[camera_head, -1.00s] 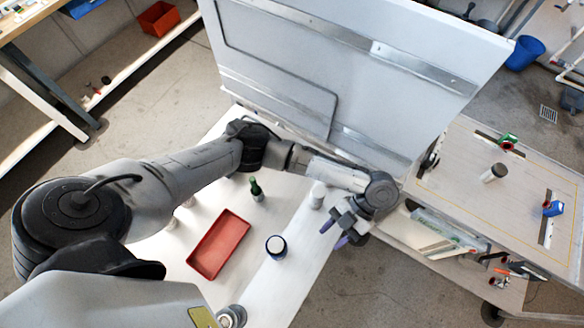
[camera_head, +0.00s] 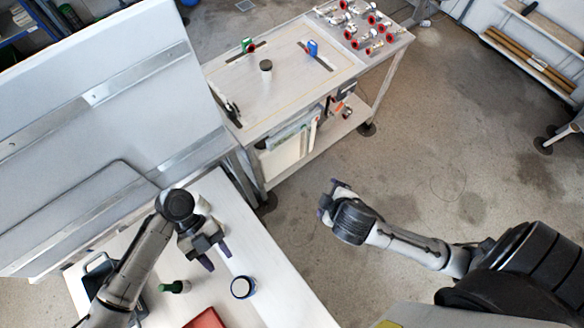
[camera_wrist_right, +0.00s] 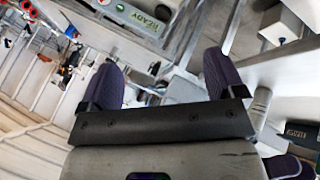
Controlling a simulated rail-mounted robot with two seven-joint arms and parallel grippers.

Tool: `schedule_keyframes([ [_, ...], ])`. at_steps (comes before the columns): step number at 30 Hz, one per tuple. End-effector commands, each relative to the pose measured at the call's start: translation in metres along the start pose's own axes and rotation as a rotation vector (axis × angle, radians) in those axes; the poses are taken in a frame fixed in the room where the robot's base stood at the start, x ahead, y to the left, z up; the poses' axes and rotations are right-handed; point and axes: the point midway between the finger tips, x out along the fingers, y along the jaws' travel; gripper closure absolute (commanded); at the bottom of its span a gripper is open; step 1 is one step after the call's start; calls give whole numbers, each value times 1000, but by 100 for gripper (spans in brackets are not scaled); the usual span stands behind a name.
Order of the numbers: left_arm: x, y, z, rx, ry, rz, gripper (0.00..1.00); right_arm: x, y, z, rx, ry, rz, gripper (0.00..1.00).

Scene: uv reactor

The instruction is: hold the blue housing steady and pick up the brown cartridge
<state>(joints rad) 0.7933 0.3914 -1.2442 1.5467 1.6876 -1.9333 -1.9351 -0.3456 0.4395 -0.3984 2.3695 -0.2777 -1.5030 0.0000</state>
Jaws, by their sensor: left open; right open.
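A round piece with a dark blue side and pale top (camera_head: 243,287) stands on the white bench; I take it for the blue housing. My left gripper (camera_head: 216,256) hangs over the bench, up and left of it in the head view, open, empty and apart from it. I cannot make out a brown cartridge in either view. My right gripper (camera_head: 331,203) is over the floor, right of the bench. In the right wrist view its two dark purple fingers (camera_wrist_right: 164,76) are spread with nothing between them.
A green bottle (camera_head: 175,287) and red tray (camera_head: 206,319) are on the bench. A large grey panel (camera_head: 100,110) stands left. A cart (camera_head: 285,85) at the back carries a dark-topped cylinder (camera_head: 266,66) and a blue valve piece (camera_head: 312,48). Floor between cart and right arm is clear.

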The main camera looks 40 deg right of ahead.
Motion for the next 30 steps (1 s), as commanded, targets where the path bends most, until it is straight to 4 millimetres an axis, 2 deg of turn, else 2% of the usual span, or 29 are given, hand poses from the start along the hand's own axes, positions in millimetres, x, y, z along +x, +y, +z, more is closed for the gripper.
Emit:
schedule_keyframes([
  [3,0,0,0,0,0,0,57,9,17,-18,-153,121,185,12],
  [6,0,0,0,0,0,0,57,9,25,-38,-325,256,341,12],
  [11,0,0,0,0,0,0,57,-4,17,-71,-668,486,571,12],
  [15,0,0,0,0,0,0,57,-22,-14,-91,-1021,692,750,12],
  [20,0,0,0,0,0,0,57,-43,-68,-100,-1439,910,934,12],
  [24,0,0,0,0,0,0,57,-53,-114,-94,-1802,1073,1084,12],
  [30,0,0,0,0,0,0,57,-54,-162,-71,-2256,1254,1251,12],
])
